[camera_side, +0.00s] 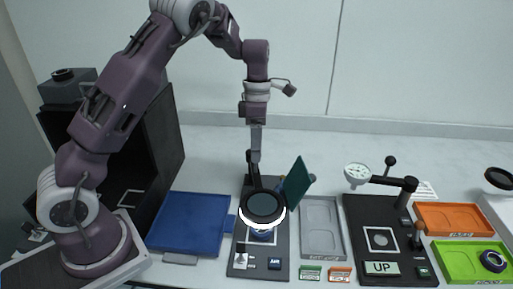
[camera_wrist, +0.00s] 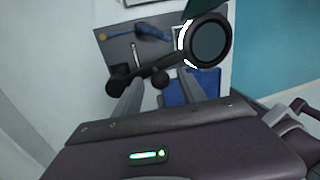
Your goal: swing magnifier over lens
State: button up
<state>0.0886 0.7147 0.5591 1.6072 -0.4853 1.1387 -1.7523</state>
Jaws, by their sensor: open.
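The magnifier (camera_side: 264,206), a dark round glass with a white ring along its rim, is above the front black base plate (camera_side: 240,255) in the side view. A blue round piece (camera_side: 262,233), perhaps the lens holder, shows just under it, mostly hidden; I cannot tell how exactly they line up. In the wrist view the magnifier head (camera_wrist: 208,41) is at upper right, on a dark arm (camera_wrist: 160,70). My gripper (camera_side: 254,168) points down at the arm's post end. Its open fingers lie either side of a dark knob (camera_wrist: 160,81); contact cannot be told.
A dark green panel (camera_side: 296,183) stands tilted close right of the magnifier. A blue tray (camera_side: 188,222) is at left, a grey tray (camera_side: 321,228) at right. Further right are a black plate with a dial on an arm (camera_side: 357,174), an orange tray (camera_side: 452,219) and a green tray (camera_side: 455,256).

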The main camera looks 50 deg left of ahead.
notch_tip(320, 180, up, 7)
jog(key=a, duration=0.1)
jog(key=shift+w+f, duration=0.2)
jog(key=shift+w, duration=0.25)
jog(key=shift+r, duration=2.5)
jog(key=s+d+r+m+t, duration=0.2)
jog(key=s+d+r+m, duration=0.15)
jog(key=s+m, duration=0.3)
jog(key=s+d+r+m+t, duration=0.1)
jog(key=s+d+r+m, duration=0.1)
jog(key=s+r+m, duration=0.4)
jog(key=s+d+f+m+t, duration=0.2)
jog(key=s+f+m, duration=0.1)
jog(key=s+m, duration=0.4)
jog(key=s+d+f+m+t+y, duration=0.1)
jog(key=s+f+m+t, duration=0.1)
jog(key=s+m, duration=0.6)
jog(key=shift+d+f+y, duration=0.3)
jog(key=shift+d+f, duration=0.1)
jog(key=shift+f, duration=0.05)
